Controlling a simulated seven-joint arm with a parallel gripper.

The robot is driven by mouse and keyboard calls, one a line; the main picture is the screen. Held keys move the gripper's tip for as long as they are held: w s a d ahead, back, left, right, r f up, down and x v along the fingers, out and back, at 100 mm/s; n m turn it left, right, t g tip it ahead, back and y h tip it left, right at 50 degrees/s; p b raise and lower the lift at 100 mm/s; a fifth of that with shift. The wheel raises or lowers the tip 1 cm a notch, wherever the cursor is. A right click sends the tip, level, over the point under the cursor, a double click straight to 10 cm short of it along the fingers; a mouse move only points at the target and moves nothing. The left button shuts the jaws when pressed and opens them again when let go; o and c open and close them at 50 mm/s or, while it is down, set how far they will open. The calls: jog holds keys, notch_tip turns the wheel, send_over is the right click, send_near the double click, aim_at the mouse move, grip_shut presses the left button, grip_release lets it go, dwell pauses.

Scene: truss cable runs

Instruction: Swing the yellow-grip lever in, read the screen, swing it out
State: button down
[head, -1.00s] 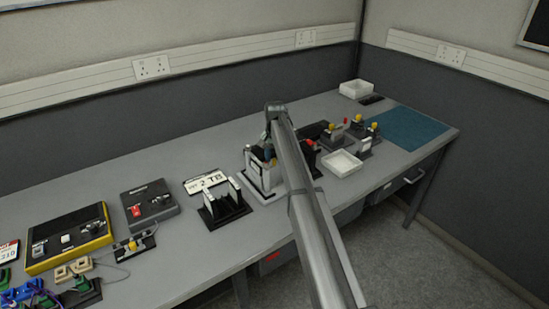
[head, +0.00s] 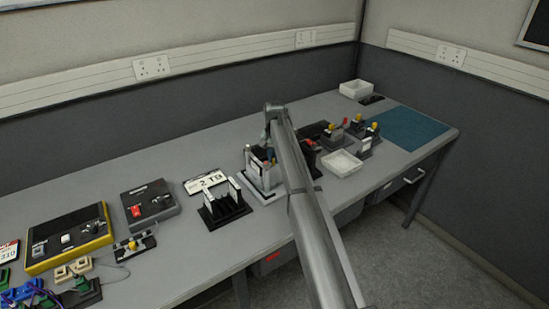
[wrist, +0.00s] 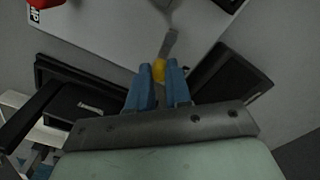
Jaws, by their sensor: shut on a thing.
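In the wrist view, my gripper (wrist: 158,72) has its two blue fingers closed on a yellow grip (wrist: 159,70). A thin grey lever arm (wrist: 170,42) runs up from the grip over a light grey plate. In the head view, my arm covers the lever and most of the device it belongs to. The white frame of a unit (head: 260,171) shows just left of my arm. I cannot make out a screen or any reading in either view.
A black holder with white plates (head: 226,208) stands left of my arm. A white tray (head: 342,163) lies to the right, beside small devices with yellow and red knobs (head: 359,120). A blue mat (head: 408,128) at the right end is clear.

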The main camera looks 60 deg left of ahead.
jog(key=n, duration=0.1)
jog(key=a+n, duration=0.1)
jog(key=n, duration=0.1)
jog(key=shift+s+n, duration=0.15)
jog(key=shift+n, duration=0.15)
jog(key=shift+s+a+n, duration=0.15)
jog(key=shift+n, duration=0.5)
jog(key=shift+s+a+n, duration=0.1)
jog(key=shift+a+n, duration=0.05)
jog(key=shift+n, duration=0.5)
jog(key=c, duration=1.1)
grip_release()
jog(key=shift+o, duration=0.2)
notch_tip(320, 180, up, 14)
